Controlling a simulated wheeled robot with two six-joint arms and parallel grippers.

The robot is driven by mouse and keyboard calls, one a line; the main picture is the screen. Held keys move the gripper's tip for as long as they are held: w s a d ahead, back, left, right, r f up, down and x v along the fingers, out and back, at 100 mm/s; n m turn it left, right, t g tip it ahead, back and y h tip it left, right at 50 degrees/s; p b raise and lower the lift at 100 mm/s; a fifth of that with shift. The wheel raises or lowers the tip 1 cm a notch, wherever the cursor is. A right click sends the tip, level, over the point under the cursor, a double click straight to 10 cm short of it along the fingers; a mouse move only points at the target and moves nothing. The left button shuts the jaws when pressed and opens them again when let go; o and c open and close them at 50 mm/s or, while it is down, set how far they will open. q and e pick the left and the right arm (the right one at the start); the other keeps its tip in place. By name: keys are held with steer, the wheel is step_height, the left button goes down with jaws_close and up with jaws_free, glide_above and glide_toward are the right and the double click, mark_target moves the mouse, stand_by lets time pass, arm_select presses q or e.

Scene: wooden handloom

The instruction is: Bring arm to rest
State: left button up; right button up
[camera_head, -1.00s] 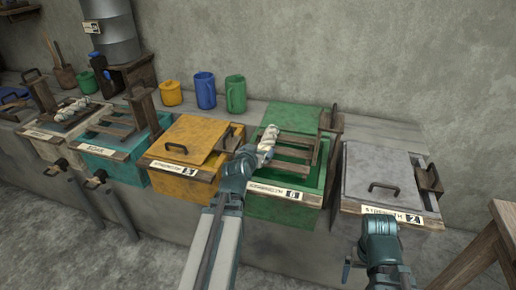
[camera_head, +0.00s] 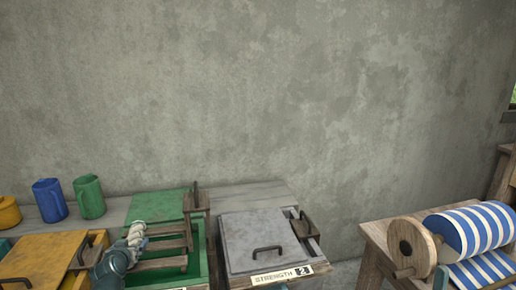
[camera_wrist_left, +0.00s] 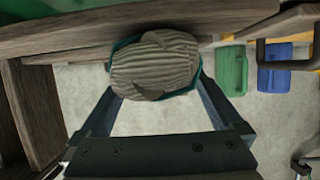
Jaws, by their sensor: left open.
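In the head view my left gripper (camera_head: 118,262) is at the left edge of the green box (camera_head: 204,255), low in the picture. A pale twisted yarn skein (camera_head: 135,236) stands at its fingers, beside the wooden slats in the box. In the left wrist view the skein's ribbed end (camera_wrist_left: 155,65) sits between the two fingers of the left gripper (camera_wrist_left: 157,85), which is open around it. Whether the skein rests on the slats is hidden.
A grey-lidded box (camera_head: 265,238) labelled 2 stands right of the green box. A yellow-lidded box (camera_head: 40,258) is at left. Blue (camera_head: 50,200) and green (camera_head: 90,197) mugs stand behind. A blue-and-white striped roll (camera_head: 470,232) is at right on a wooden frame.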

arm_select(q)
steer(key=shift+x, duration=0.75)
steer(key=shift+w+f+b, duration=0.15)
steer(key=shift+f+b, duration=0.1)
steer(key=shift+b, duration=0.15)
steer(key=shift+r+p, duration=0.25)
steer(key=shift+p, duration=0.1)
steer(key=shift+f, duration=0.1)
